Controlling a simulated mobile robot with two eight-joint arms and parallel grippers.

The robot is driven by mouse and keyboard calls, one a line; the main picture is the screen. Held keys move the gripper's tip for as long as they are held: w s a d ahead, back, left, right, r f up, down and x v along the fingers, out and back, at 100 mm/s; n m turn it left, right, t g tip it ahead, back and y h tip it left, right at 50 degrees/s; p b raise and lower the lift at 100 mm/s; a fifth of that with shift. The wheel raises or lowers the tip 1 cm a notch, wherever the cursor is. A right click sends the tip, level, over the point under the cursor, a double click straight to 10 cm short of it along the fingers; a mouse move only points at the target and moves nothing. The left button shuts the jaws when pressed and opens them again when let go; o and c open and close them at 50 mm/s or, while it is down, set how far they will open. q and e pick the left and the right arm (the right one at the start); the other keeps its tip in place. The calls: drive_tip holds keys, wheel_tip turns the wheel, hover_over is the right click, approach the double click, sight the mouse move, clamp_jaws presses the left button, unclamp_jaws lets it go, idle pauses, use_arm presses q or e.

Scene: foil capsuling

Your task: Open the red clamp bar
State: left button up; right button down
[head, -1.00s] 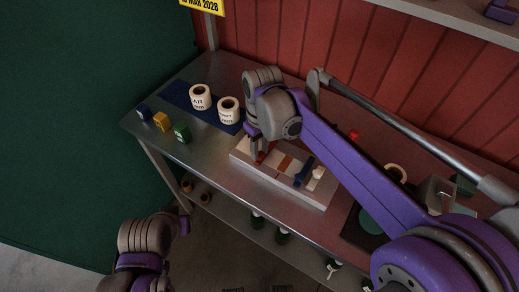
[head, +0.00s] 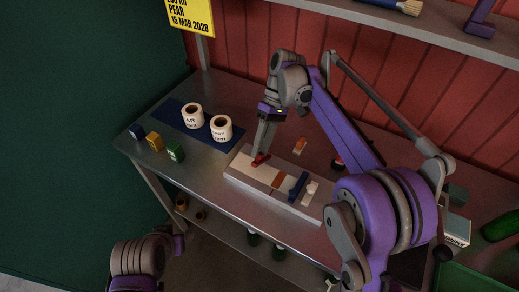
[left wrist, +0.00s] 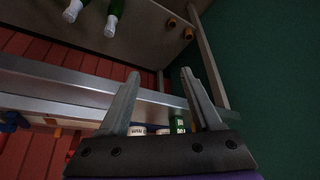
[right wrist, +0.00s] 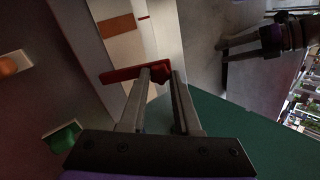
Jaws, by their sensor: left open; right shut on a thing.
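The red clamp bar (head: 261,160) is at the left end of a pale block-like fixture (head: 236,178) on the metal bench. My right gripper (right wrist: 161,76) is shut on the red clamp bar (right wrist: 125,74), with the bar's end between its fingers in the right wrist view. In the head view my right gripper (head: 262,150) reaches down to the bar from above. The bar looks low, close to the fixture's top. My left gripper (left wrist: 162,75) is open and empty, held low in front of the bench.
Two labelled rolls (head: 192,115) stand on a blue mat (head: 170,110) left of the fixture. Blue, yellow and green blocks (head: 154,141) lie near the left edge. A blue part (head: 298,186) and an orange strip (head: 278,180) sit on the fixture. Bottles (left wrist: 113,14) are on the lower shelf.

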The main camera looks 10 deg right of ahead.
idle(0.4)
